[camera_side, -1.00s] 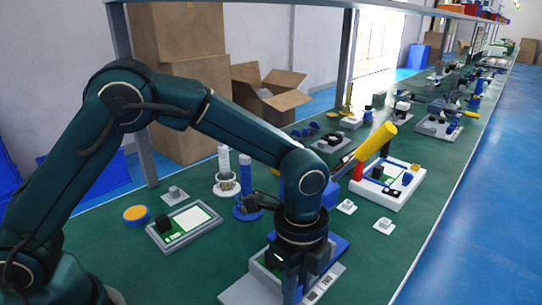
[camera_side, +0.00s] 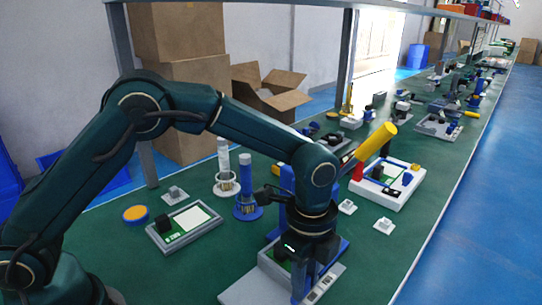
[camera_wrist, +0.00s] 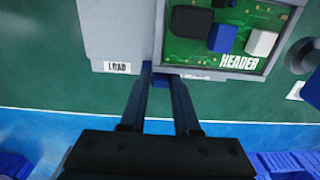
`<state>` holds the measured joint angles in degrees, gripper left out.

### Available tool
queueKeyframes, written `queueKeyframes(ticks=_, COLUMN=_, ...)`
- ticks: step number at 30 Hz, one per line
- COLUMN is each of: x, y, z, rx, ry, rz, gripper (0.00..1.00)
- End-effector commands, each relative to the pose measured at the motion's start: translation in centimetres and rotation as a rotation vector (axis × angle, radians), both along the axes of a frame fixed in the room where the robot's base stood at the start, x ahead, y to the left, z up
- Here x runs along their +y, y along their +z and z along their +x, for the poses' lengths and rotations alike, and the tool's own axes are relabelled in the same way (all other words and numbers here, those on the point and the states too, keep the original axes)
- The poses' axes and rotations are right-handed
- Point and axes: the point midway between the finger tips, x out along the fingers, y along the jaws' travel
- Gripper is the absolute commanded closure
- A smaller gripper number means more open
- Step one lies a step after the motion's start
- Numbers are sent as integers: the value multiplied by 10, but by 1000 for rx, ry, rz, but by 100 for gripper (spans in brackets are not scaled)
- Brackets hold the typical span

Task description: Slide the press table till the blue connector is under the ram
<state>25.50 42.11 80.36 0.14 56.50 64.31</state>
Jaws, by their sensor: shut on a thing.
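The press table, a grey-framed tray (camera_wrist: 292,24), carries a green board (camera_wrist: 215,52) with a black block, the blue connector (camera_wrist: 222,38) and a white block. The connector sits between the black and white blocks. My gripper (camera_wrist: 160,82) is shut at the near edge of the table, on a small blue tab (camera_wrist: 160,81) mostly hidden between its fingers. In the side view my gripper (camera_side: 306,276) is low over the front of the press. The blue press body (camera_side: 287,178) stands behind my wrist. The ram is hidden there, so I cannot tell its position over the connector.
The grey press base (camera_side: 250,287) bears labels, one reading LOAD (camera_wrist: 117,67). A yellow-handled lever (camera_side: 378,143) rises behind my wrist. A blue peg holder (camera_side: 246,205), a framed board (camera_side: 185,228) and a white fixture (camera_side: 402,192) stand around. Green bench is bare at front left.

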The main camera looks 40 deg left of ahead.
Motion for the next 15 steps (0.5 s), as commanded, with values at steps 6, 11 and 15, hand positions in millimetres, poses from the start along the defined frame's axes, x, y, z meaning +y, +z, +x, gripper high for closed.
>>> queueKeyframes(ticks=6, x=-2, y=-13, z=3, rx=24, ry=-2, rz=4, gripper=100)
queueKeyframes(ticks=11, x=-2, y=-13, z=9, rx=24, ry=-2, rz=3, gripper=100)
queueKeyframes(ticks=15, x=-2, y=-12, z=13, rx=24, ry=-2, rz=3, gripper=100)
